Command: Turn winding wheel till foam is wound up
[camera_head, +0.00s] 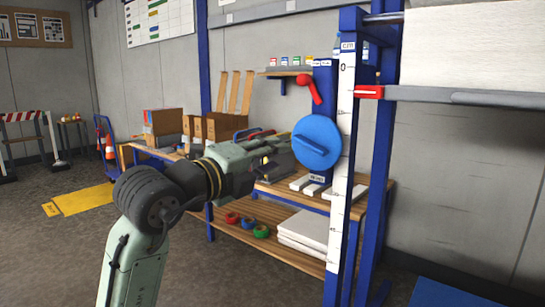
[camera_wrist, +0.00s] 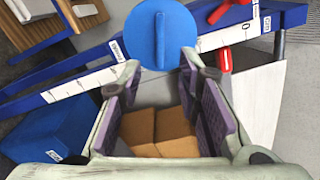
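The winding wheel (camera_head: 318,155) is a round blue disc with a raised bar, mounted on a blue upright; the bar slants in the head view. The wheel also shows in the wrist view (camera_wrist: 178,38), just beyond the fingertips. My gripper (camera_head: 268,163) is left of the wheel and apart from it. In the wrist view my gripper (camera_wrist: 160,70) has its two fingers spread with nothing between them. A thick white block (camera_head: 475,48), which looks like the foam, sits on the rack at upper right. I cannot tell how much is wound.
A white scale strip (camera_head: 341,165) stands just right of the wheel. A red lever (camera_head: 309,88) is above it. The bench (camera_head: 285,207) below holds white pieces, with coloured tape rolls and white sheets lower down. Cardboard boxes (camera_head: 163,128) stand behind my arm.

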